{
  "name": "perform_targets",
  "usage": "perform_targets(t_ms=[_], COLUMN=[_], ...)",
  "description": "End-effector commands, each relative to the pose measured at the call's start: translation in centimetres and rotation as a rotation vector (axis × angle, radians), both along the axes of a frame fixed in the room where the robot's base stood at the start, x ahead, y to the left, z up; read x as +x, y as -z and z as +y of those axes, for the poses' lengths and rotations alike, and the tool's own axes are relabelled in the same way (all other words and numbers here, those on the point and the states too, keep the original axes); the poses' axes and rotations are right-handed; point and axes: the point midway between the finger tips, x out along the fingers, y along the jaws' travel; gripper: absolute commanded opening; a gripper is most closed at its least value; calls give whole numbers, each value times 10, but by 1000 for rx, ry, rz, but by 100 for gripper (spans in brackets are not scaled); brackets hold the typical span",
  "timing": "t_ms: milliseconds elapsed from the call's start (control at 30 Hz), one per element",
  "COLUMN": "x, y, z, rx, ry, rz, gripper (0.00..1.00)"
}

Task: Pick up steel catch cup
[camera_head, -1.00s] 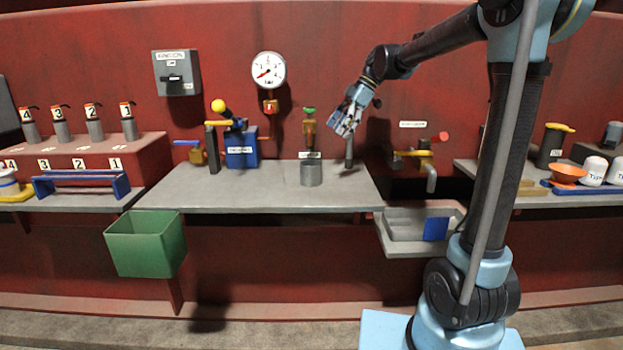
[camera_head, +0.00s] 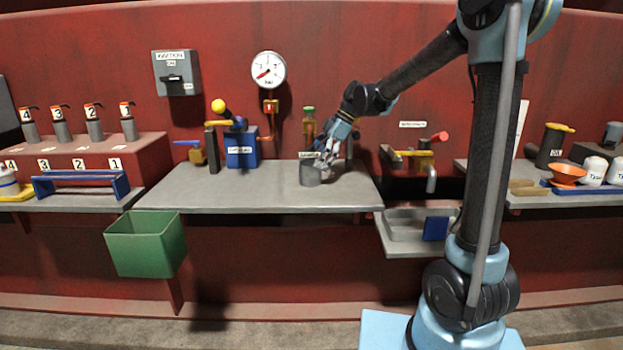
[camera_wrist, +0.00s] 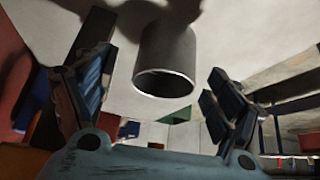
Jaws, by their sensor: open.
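The steel catch cup (camera_head: 310,173) is a grey cylinder standing upright on the grey bench (camera_head: 240,192), below the green-topped valve. My gripper (camera_head: 325,160) is down at the cup's upper right side in the head view. In the wrist view the cup (camera_wrist: 166,60) appears between the two spread fingers of my gripper (camera_wrist: 160,95), with its rim facing the camera. The fingers are open, with gaps on both sides of the cup. The head view does not show clearly whether a finger touches the cup.
A green-topped valve (camera_head: 309,115) stands behind the cup. A blue pump with a yellow knob (camera_head: 240,150) is further left. The bench is clear left of the cup and at its front.

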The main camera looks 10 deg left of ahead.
Motion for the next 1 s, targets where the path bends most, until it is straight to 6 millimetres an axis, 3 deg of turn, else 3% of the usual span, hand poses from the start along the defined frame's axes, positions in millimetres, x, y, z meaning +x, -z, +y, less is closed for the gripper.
perform_targets(t_ms=[400,667,700,933,1000], x=[-17,-18,-18,-18,-18], y=[39,41,41,41,41], z=[20,22,22,22,22], rx=[0,0,0,0,0], ry=[0,1,0,0,0], rz=[0,0,0,0,0], gripper=[85,85,82,31,31])
